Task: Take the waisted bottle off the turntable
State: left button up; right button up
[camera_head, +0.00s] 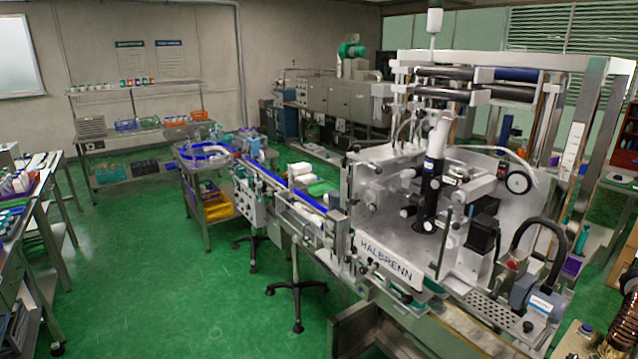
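What looks like the turntable (183,158) is the metal table with a curved blue guide at the far end of the conveyor, left of centre. Small bluish and teal items stand near its right side, too small to tell whether one is the waisted bottle. I cannot make out the waisted bottle for certain.
A blue-belted conveyor (268,180) runs from the turntable to the large labelling machine (390,262) at right. Tables with bottles (18,185) stand at the left edge. A shelf rack (140,128) stands by the back wall. Open green floor (150,260) lies left of the conveyor.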

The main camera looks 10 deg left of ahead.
aim_at(189, 142)
jog(key=u, duration=0.75)
jog(key=i, duration=1.95)
jog(key=u, duration=0.85)
jog(key=i, duration=1.95)
jog(key=z, duration=0.25)
jog(key=i, duration=2.1)
jog(key=z, duration=0.35)
